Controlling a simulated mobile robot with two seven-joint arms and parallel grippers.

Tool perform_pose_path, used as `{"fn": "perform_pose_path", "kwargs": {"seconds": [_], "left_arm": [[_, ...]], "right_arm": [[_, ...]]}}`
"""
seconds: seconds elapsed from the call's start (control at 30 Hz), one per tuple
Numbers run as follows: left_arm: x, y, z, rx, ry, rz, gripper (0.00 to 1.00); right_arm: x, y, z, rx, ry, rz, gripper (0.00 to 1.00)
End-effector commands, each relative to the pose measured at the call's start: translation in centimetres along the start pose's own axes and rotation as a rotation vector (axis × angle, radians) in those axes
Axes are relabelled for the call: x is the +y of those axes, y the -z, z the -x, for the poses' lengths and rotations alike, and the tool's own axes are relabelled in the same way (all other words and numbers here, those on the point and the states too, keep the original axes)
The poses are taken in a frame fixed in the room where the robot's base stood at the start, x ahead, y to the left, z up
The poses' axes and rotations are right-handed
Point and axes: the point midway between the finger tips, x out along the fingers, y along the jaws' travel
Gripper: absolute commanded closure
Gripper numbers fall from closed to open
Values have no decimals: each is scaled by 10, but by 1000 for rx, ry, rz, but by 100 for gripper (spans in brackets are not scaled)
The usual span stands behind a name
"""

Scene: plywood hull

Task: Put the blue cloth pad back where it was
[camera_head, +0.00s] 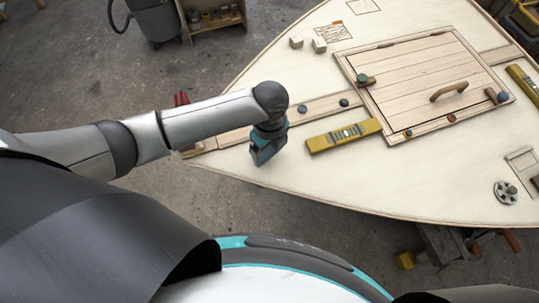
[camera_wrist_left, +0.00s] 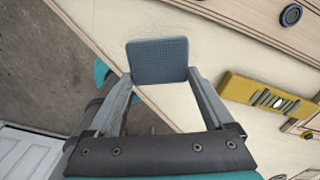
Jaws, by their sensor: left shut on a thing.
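The blue cloth pad (camera_wrist_left: 158,60) is a small grey-blue woven square with rounded corners. In the left wrist view it sits between the fingertips of my left gripper (camera_wrist_left: 161,78), which is shut on it. In the head view my left gripper (camera_head: 264,152) points down over the pale plywood deck (camera_head: 330,185), near its narrow left end and left of a yellow spirit level (camera_head: 343,135). I cannot clearly make out the pad there, nor tell whether it touches the deck. My right gripper is not in view.
A framed wooden hatch (camera_head: 425,75) with a handle (camera_head: 448,91) lies right of the level. Dark round buttons (camera_head: 302,108) sit on the wooden strip. Two wood blocks (camera_head: 319,45) stand behind. A metal disc fitting (camera_head: 505,192) is at right. Deck in front of the level is bare.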

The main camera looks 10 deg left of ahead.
Motion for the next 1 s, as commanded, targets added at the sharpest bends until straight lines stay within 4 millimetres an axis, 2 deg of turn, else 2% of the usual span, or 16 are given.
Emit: {"fn": "perform_pose_path", "kwargs": {"seconds": [0.1,0.2,0.63,0.67,0.8,1.0], "left_arm": [[1,1,-22,0,-4,1,66],[1,1,-34,0,-4,0,66],[1,0,-40,0,-2,-1,66],[1,0,-40,0,-2,0,13],[1,0,-39,0,-2,-1,0],[1,0,-39,0,-1,0,0]], "right_arm": [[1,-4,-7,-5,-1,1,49],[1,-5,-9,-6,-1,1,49],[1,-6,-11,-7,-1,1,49],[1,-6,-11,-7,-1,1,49],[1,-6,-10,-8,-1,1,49],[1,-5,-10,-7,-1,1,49]]}}
